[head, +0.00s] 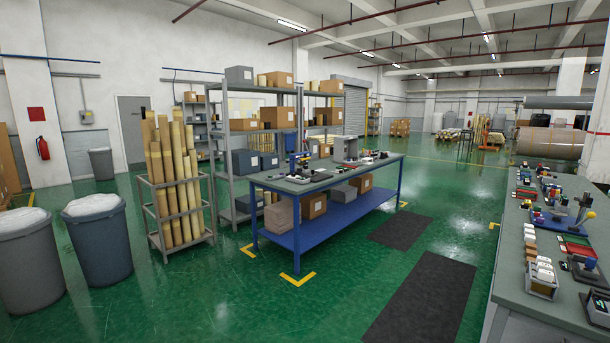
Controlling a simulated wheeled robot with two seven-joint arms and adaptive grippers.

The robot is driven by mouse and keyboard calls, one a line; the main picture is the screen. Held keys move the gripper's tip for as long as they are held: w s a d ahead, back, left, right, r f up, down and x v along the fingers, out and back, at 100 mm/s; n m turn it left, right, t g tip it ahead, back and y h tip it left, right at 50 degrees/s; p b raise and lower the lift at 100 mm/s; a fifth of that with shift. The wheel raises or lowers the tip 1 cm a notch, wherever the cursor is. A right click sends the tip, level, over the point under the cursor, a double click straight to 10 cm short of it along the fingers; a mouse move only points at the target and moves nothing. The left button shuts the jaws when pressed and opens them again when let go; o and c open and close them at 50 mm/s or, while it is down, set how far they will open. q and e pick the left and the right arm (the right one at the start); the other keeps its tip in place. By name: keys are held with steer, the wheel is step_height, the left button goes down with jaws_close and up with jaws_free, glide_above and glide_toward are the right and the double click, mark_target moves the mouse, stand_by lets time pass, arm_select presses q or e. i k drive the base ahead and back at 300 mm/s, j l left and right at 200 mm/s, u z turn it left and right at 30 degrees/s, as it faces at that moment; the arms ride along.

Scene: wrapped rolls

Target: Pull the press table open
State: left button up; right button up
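Neither of my grippers shows in the head view. A blue-framed workbench (327,211) with a grey top stands in the middle. On it are a small blue upright device (293,161) and a grey box-like machine (345,149). A grey-topped bench (542,301) runs along the right edge, with a small lever device on a blue base (562,217). I cannot tell which of these is the press, nor whether its table is in or out. The devices are small and far off.
A wire cart of tall rolls (178,210) stands left of a grey shelving rack (222,130). Two lined bins (98,242) are at the left. Dark floor mats (423,300) lie between the benches. Green floor in front is clear.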

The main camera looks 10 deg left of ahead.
mark_target(307, 173)
steer(key=i+j, duration=0.1)
steer(key=i, duration=5.8)
steer(key=l+z, duration=0.05)
steer(key=l, duration=0.1)
